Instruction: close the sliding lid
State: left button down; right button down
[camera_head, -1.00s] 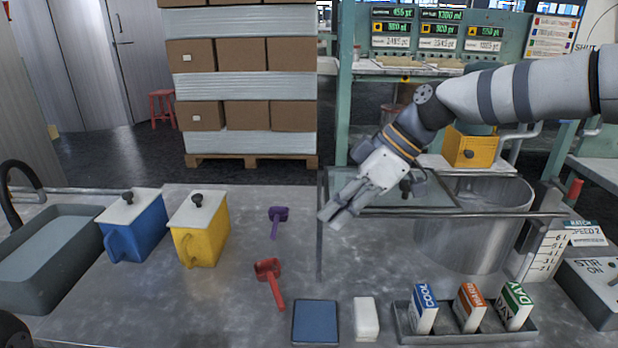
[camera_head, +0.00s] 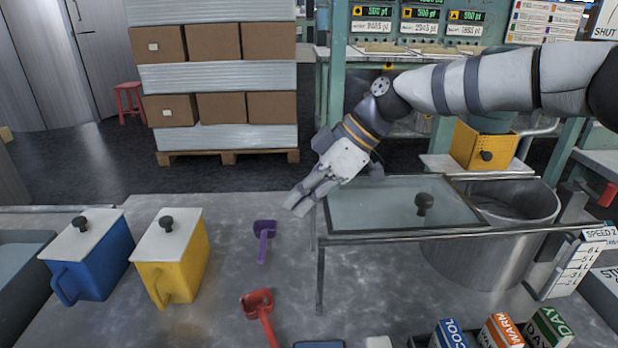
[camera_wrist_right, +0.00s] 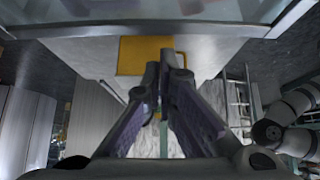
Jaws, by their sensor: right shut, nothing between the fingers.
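The sliding lid (camera_head: 365,207) is a framed glass pane with a black knob (camera_head: 424,203). It lies on metal rails (camera_head: 440,236) and reaches over the left part of the round metal vat (camera_head: 490,262). The right part of the vat's mouth is uncovered. My right gripper (camera_head: 293,207) is shut and empty, just beyond the lid's left end and apart from the knob. In the right wrist view its fingers (camera_wrist_right: 168,62) are together, and a glass pane edge (camera_wrist_right: 150,14) crosses the top. My left gripper is out of view.
A purple scoop (camera_head: 264,238) and a red scoop (camera_head: 259,308) lie on the grey bench. Blue (camera_head: 95,262) and yellow (camera_head: 178,264) lidded jugs stand at left. A yellow box (camera_head: 482,146) stands behind the vat. Several labelled blocks sit at front right.

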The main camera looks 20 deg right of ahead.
aim_at(443, 202)
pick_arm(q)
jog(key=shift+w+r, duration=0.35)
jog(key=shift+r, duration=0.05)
pick_arm(e)
jog(key=d, duration=0.3)
jog(key=shift+s+r, duration=0.25)
jog(key=shift+s, duration=0.1)
jog(key=shift+d, duration=0.15)
